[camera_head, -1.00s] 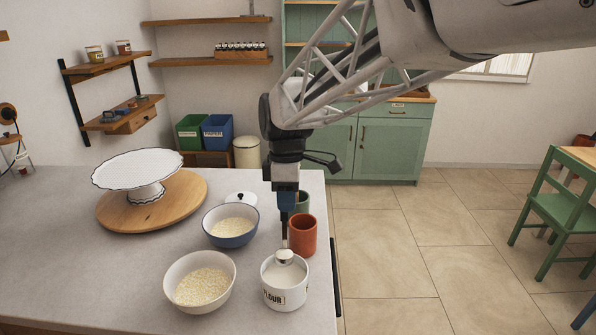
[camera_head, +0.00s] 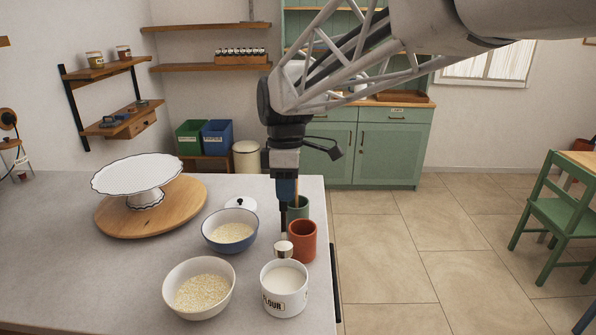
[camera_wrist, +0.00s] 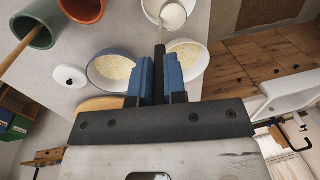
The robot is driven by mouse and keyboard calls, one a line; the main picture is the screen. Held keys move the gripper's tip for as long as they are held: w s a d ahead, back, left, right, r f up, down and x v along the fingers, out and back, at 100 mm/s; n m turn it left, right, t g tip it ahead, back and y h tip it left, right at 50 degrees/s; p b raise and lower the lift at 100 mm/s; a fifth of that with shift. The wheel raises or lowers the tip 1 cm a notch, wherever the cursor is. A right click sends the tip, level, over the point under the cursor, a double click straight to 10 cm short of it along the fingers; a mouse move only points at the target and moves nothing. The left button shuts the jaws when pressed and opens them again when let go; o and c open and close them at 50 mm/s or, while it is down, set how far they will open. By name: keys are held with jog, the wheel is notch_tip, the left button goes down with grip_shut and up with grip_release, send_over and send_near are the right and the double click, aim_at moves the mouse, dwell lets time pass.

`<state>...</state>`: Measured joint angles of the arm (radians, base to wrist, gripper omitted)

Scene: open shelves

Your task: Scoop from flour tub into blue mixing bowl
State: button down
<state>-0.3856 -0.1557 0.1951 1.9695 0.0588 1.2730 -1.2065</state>
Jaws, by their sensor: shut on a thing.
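My gripper (camera_head: 286,192) is shut on the dark handle of a metal scoop (camera_head: 284,249), which hangs down from it. The scoop head is at the far rim of the white flour tub (camera_head: 284,304), raised clear of the flour; it also shows in the wrist view (camera_wrist: 173,17) with white flour in it. The tub holds level white flour. The blue mixing bowl (camera_head: 222,247) stands left of the scoop, with pale crumbly contents inside; it also shows in the wrist view (camera_wrist: 92,74). My fingers (camera_wrist: 155,85) hide part of the handle there.
A cream bowl (camera_head: 199,313) with similar pale contents stands left of the tub. A terracotta cup (camera_head: 302,245) and a green cup (camera_head: 298,208) stand close behind the scoop. A white lid (camera_head: 240,203) lies behind the blue bowl. A cake stand (camera_head: 138,173) is at left.

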jog(key=shift+r, duration=0.4)
